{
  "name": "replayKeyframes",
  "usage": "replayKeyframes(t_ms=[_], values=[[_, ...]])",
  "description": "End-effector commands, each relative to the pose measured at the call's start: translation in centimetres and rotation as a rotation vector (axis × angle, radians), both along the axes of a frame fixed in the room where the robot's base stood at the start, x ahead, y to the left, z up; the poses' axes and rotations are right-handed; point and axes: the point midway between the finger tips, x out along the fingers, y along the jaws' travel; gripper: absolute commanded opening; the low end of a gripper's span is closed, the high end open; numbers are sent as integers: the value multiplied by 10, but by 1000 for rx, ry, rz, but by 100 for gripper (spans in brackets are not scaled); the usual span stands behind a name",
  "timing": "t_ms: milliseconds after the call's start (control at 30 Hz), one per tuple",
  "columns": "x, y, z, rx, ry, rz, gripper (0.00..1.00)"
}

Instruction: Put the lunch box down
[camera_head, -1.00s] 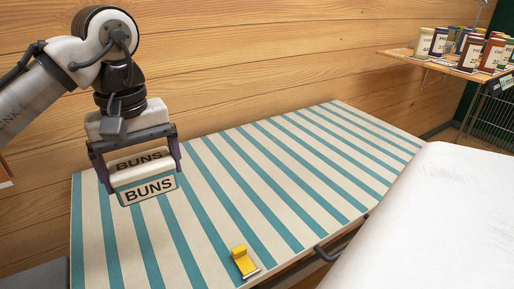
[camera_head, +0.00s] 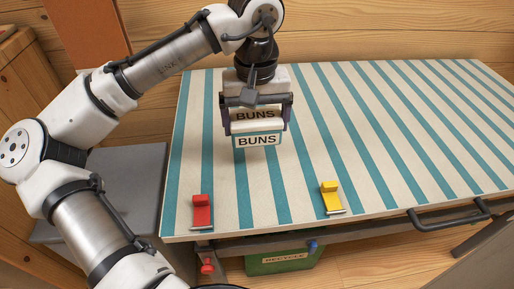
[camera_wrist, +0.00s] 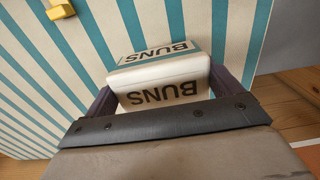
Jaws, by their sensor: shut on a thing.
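The lunch box (camera_head: 258,141) is a small white box with a teal edge and the word BUNS on its sides. My gripper (camera_head: 256,122) is shut on it, with one dark finger on each side. In the head view the box is over the left part of the striped table (camera_head: 330,110). Whether its underside touches the table is hard to tell. In the wrist view the box (camera_wrist: 160,72) sits between the fingers, with the striped top beyond it.
A red clip-like object (camera_head: 202,212) and a yellow one (camera_head: 331,197) are at the table's front edge. A green bin marked RECYCLE (camera_head: 284,262) stands below. A grey block (camera_head: 125,180) is left of the table. The table's right side is clear.

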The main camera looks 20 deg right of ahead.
Motion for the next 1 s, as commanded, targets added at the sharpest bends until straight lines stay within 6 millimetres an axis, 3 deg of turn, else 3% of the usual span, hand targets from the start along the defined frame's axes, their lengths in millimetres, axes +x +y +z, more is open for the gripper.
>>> replayKeyframes(t_ms=[100, 333, 567, 967, 1000], values=[[0, 0, -21, 0, -1, 1, 62], [0, 0, -37, 0, 0, 0, 62], [0, 0, -70, 1, -1, 0, 62], [0, 0, -75, -1, 0, 0, 62], [0, 0, -76, 0, 1, 0, 92]])
